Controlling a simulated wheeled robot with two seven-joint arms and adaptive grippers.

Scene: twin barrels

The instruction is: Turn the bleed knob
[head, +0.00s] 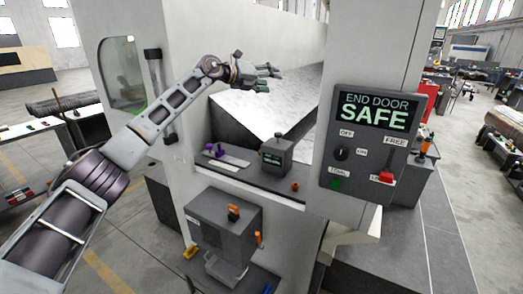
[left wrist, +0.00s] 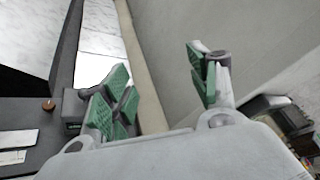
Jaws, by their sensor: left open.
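My left gripper (head: 262,78) is open and empty, raised above and behind the dark ledge (head: 240,180) in the machine's opening. In the left wrist view its green-padded fingers (left wrist: 158,88) stand wide apart with nothing between them. No label reading "bleed" is legible, so I cannot tell which knob is the bleed knob. A small grey box with a lit display (head: 276,160) has a dark knob (head: 278,136) on top. My right gripper is not in view.
The control panel (head: 330,125) reads "END DOOR SAFE" and carries a black switch (head: 341,154) and a red lever (head: 386,176). Purple parts (head: 219,152) lie on the ledge's left. A grey box (head: 225,225) is mounted below. A pale wall (left wrist: 270,45) flanks my left gripper.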

